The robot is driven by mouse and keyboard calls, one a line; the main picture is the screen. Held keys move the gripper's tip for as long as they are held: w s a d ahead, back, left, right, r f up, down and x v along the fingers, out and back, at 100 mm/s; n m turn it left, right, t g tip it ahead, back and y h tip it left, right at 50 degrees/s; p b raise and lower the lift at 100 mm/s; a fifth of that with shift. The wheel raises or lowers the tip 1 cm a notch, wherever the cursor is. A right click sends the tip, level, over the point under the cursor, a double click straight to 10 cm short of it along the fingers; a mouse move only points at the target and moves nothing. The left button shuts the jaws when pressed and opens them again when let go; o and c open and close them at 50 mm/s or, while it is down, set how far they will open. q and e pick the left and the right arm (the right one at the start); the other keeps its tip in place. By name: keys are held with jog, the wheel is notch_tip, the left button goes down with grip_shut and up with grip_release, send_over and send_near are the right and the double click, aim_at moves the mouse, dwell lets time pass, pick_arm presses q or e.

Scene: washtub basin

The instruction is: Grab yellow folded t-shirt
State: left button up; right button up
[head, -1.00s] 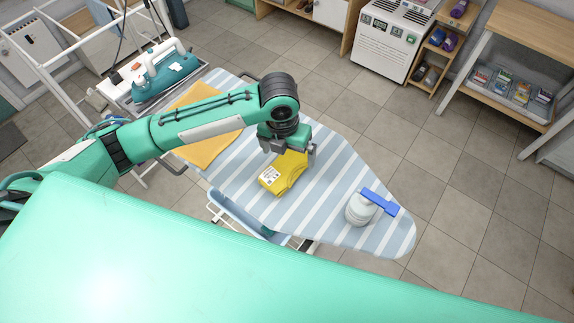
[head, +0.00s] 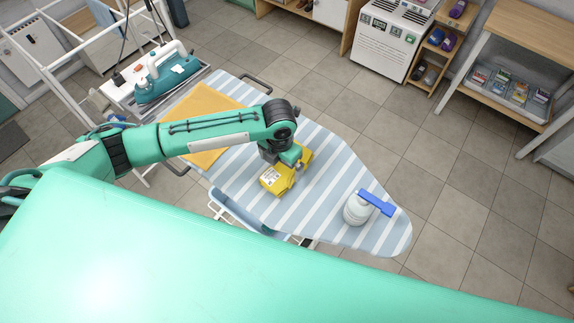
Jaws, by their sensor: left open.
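The yellow folded t-shirt (head: 203,103) lies flat on the striped ironing board, toward its far left end. My left forearm crosses in front of its near part and hides some of it. My left gripper (head: 289,161) is right of the t-shirt, apart from it, at a yellow container (head: 275,181) with a white label. It is open; the wrist hides part of the jaws, and I cannot tell whether they touch the container. My right gripper is not in view.
The ironing board (head: 330,170) also carries a white bottle with a blue top (head: 357,208) near its right end. A teal iron (head: 167,78) stands at the far left end. A white rack (head: 68,50) is at the left. Tiled floor right of the board is clear.

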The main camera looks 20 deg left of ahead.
aim_at(281, 170)
pick_arm(q)
jog(key=f+p, duration=0.2)
jog(key=f, duration=0.1)
jog(key=shift+s+d+f, duration=0.1)
jog(key=shift+s+d, duration=0.05)
jog(key=shift+s, duration=0.05)
jog(key=shift+f, duration=0.65)
jog(key=shift+w, duration=0.1)
jog(key=c, duration=1.1)
jog(key=shift+r, duration=0.1)
